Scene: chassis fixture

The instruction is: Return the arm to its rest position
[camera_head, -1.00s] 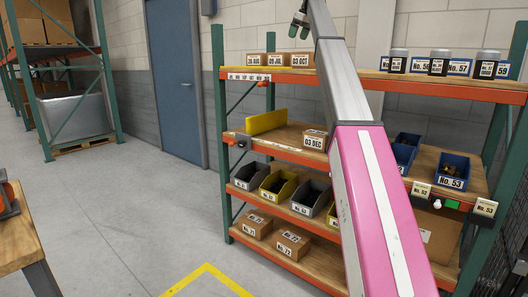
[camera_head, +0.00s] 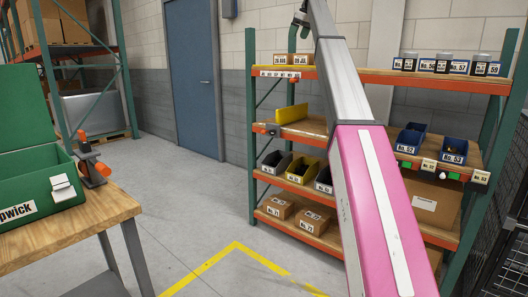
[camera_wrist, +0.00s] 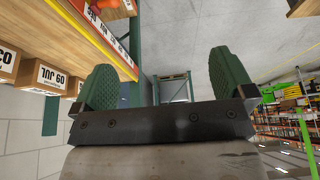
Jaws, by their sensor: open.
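My arm, pink and grey, rises through the middle of the head view and leans up and left across the shelf rack. My gripper (camera_wrist: 165,85) shows in the wrist view with two green ribbed fingers spread wide apart and nothing between them.
An orange and green shelf rack (camera_head: 400,75) with bins and boxes stands ahead. At left a wooden workbench (camera_head: 100,215) carries a green toolbox (camera_head: 35,200) and an orange-and-dark tool (camera_head: 92,165). Yellow lines mark the open floor (camera_head: 190,190). A wire fence (camera_head: 505,230) is at right.

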